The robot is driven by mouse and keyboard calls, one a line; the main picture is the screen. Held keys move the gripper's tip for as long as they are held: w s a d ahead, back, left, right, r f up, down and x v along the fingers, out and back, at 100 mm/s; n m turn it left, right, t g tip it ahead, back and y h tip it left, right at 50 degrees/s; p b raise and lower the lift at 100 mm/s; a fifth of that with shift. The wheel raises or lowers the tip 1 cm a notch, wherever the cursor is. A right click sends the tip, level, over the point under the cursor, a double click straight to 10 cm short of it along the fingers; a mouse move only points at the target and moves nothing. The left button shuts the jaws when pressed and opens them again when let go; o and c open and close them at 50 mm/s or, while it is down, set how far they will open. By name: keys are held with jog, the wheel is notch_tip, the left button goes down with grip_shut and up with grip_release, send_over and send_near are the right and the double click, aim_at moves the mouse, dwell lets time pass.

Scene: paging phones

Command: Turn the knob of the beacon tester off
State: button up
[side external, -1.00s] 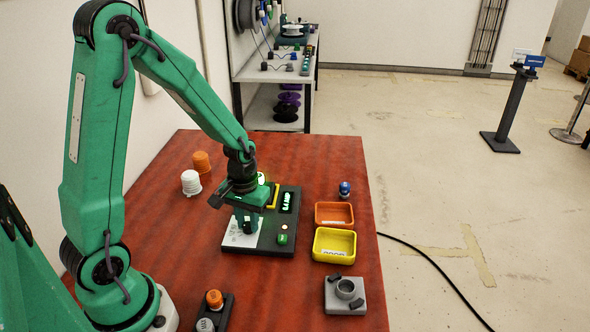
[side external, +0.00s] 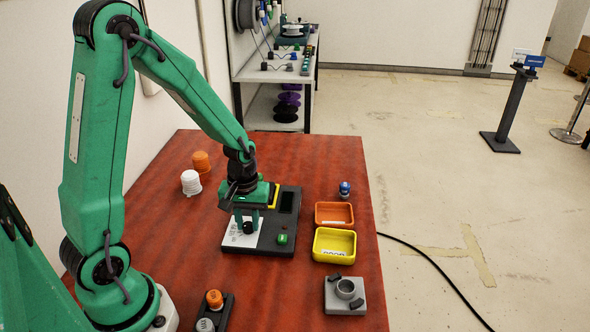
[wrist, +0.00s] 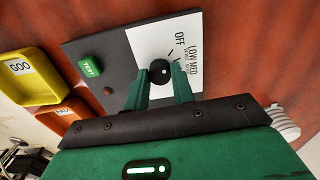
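The beacon tester (side external: 262,247) is a dark box with a white label plate (side external: 239,236) on the table; its screen (side external: 287,202) is dark. Its black knob (wrist: 160,72) sits on the plate, where OFF, LOW and MED (wrist: 191,50) are printed. My gripper (wrist: 160,84) is over the plate, with one finger on each side of the knob; the fingers appear to touch it. In the side external view my gripper (side external: 247,222) hides part of the tester. Where the knob's pointer aims is too small to tell.
A green TEST button (side external: 282,239) is on the tester. An orange bin (side external: 334,224) and a yellow bin (side external: 334,257) stand to its right, with a grey fixture (side external: 345,308) nearer.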

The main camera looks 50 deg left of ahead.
jog(key=o, duration=0.4)
jog(key=shift+r, duration=0.1)
jog(key=shift+r, duration=3.8)
jog(key=shift+r, duration=0.1)
jog(key=r, duration=0.1)
notch_tip(320, 180, up, 7)
jog(key=m+t, duration=0.3)
jog(key=m, duration=0.1)
send_over(248, 226)
jog(key=s+d, duration=0.3)
jog(key=s+d+r+m+t, duration=0.2)
jog(key=s+d+r+m, duration=0.1)
jog(key=s+r+m, duration=0.2)
jog(key=shift+s+d+r+t, duration=0.3)
jog(key=shift+s+r, duration=0.05)
jog(key=shift+s, duration=0.4)
